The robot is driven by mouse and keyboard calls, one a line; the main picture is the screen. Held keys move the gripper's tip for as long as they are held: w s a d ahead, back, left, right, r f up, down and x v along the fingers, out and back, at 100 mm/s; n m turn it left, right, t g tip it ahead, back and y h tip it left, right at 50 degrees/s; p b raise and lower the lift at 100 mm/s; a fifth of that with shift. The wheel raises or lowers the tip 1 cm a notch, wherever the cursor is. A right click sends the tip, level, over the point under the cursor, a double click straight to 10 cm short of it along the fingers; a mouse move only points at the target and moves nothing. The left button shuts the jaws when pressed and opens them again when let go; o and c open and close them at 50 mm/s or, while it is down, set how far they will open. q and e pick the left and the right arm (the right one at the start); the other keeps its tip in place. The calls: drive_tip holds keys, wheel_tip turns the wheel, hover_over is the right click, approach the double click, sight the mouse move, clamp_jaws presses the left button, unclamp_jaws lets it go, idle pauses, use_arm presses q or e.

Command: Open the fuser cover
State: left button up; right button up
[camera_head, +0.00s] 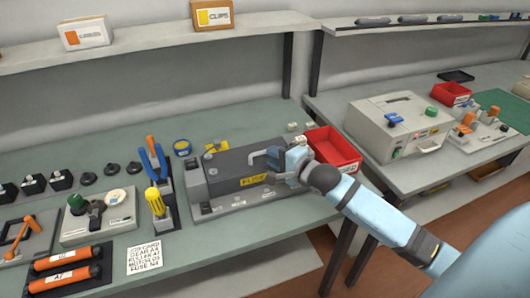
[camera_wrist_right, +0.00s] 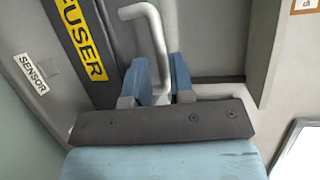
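The fuser unit is a grey box on the left bench. Its dark grey cover (camera_head: 232,166) with a yellow FUSER label (camera_head: 253,180) lies down flat. A light grey bent handle (camera_head: 258,154) stands up from the cover. My right gripper (camera_head: 275,158) is at the handle from the right. In the right wrist view the handle (camera_wrist_right: 152,35) runs between the two blue fingers (camera_wrist_right: 161,78), which sit close on both sides of it. The yellow label (camera_wrist_right: 82,38) is left of the fingers. My left gripper is not in view.
A red bin (camera_head: 333,152) stands close behind my right forearm. Pliers and a yellow screwdriver (camera_head: 155,202) stand left of the fuser unit. A printed card (camera_head: 145,257) lies at the front. A beige machine (camera_head: 398,122) stands on the right bench. A shelf hangs above.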

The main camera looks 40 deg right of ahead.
sight(248, 152)
drive_tip(key=shift+x, duration=1.9)
clamp_jaws()
